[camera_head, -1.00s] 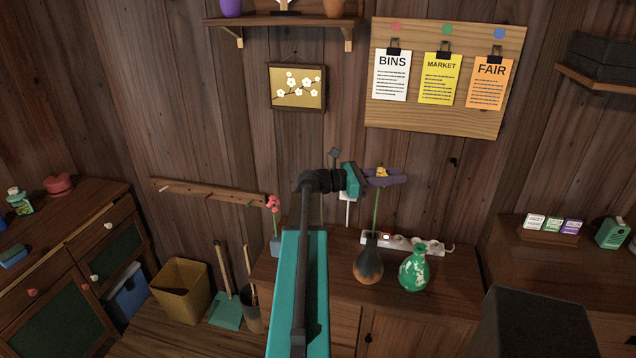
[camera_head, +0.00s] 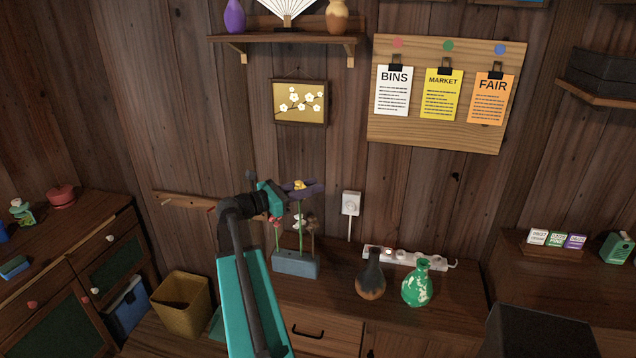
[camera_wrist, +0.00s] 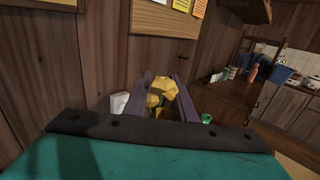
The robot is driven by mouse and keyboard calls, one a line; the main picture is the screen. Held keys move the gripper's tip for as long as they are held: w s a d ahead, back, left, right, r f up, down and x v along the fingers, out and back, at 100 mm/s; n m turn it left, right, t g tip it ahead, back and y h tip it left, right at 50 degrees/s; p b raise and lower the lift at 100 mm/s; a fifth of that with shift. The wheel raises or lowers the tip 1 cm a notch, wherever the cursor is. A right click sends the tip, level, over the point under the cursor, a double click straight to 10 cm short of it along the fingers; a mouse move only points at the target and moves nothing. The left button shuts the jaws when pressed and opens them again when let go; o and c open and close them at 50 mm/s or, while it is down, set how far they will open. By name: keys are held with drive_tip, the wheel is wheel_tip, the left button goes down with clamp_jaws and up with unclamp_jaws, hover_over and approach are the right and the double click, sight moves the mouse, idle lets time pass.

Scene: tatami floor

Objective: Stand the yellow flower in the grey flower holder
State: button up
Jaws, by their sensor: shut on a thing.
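My gripper (camera_head: 303,188) has purple fingers and is shut on the yellow flower (camera_head: 299,185), gripped at its head. The green stem hangs down upright over the grey flower holder (camera_head: 296,264), a blue-grey block on the cabinet top. The stem's lower end overlaps the holder in the picture; I cannot tell whether it is in a hole or in front of or behind it. In the wrist view the yellow head (camera_wrist: 163,96) sits between my two fingers.
Pink (camera_head: 276,226), white and brown flowers stand in the holder close around the stem. A dark vase (camera_head: 371,278), a green vase (camera_head: 417,284) and a power strip (camera_head: 408,259) are to the right. A wall socket (camera_head: 351,204) is behind.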

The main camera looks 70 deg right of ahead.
drive_tip(key=w+a+f+n+t+h+b, duration=0.1)
drive_tip(key=w+a+f+n+t, duration=0.25)
drive_tip(key=w+a, duration=0.6)
drive_tip(key=w+a+f+n+t+h+b, duration=0.1)
drive_tip(key=w+a+f+n+t+h, duration=0.2)
drive_tip(key=w+a, duration=0.65)
drive_tip(key=w+a+f+n+t+b, duration=0.1)
drive_tip(key=w+a+f+t, duration=0.25)
drive_tip(key=w+a, duration=0.6)
drive_tip(key=w+a+f+n+t+y, duration=0.1)
drive_tip(key=w+a+f+n+t, duration=0.1)
drive_tip(key=a, duration=1)
drive_tip(key=w+a+f+n+t+y+b, duration=0.1)
drive_tip(key=w+a+f+n+t, duration=0.2)
drive_tip(key=a, duration=0.9)
drive_tip(key=w+a+f+n+t+y+b, duration=0.1)
drive_tip(key=w+a+f+n+t+y, duration=0.1)
drive_tip(key=a+t, duration=0.5)
drive_tip(key=w+a+f+n, duration=0.1)
drive_tip(key=w+a, duration=0.1)
drive_tip(key=a, duration=0.4)
